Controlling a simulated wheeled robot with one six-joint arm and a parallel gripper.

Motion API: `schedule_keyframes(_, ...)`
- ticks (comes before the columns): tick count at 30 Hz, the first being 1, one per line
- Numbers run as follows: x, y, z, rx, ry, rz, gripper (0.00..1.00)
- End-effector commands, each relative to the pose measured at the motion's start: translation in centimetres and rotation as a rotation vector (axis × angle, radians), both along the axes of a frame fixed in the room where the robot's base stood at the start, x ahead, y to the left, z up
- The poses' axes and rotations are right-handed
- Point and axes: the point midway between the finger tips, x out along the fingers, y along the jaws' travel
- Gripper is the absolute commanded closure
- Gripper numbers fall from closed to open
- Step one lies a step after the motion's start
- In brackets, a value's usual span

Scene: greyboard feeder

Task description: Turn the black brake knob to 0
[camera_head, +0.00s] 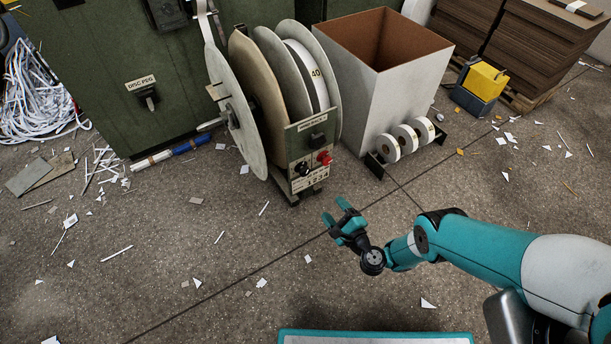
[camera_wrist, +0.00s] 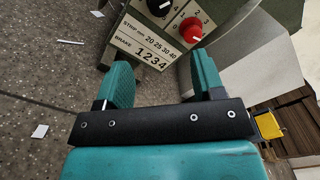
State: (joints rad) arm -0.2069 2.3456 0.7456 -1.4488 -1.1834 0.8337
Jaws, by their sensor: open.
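The feeder's control panel (camera_head: 308,166) carries a black knob (camera_head: 303,168) on the left and a red knob (camera_head: 325,157) on the right. In the wrist view the black knob (camera_wrist: 160,5) is cut by the top edge and shows a white mark; the number it points to is unclear. The red knob (camera_wrist: 190,29) has small numbers around it. The label plate (camera_wrist: 145,45) below reads STRIP mm and BRAKE with 1 2 3 4. My gripper (camera_head: 334,211) is open and empty, apart from the panel and in front of it; its fingers (camera_wrist: 161,70) frame the label plate.
Large reels (camera_head: 235,105) stand behind the panel. A grey bin (camera_head: 375,95) and a low rack of small rolls (camera_head: 405,140) are to the right. A green cabinet with a disc peg (camera_head: 148,97) is at the left. The floor in front is open, with paper scraps.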

Motion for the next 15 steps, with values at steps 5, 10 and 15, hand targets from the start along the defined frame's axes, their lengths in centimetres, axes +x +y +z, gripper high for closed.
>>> schedule_keyframes(5, 2.3, 1.6, -0.7, -0.001, -0.003, 0.004, 0.38)
schedule_keyframes(10, 4.3, 3.0, -0.7, -0.002, -0.004, 0.004, 0.38)
schedule_keyframes(15, 5.9, 4.0, -0.8, -0.002, -0.003, 0.003, 0.38)
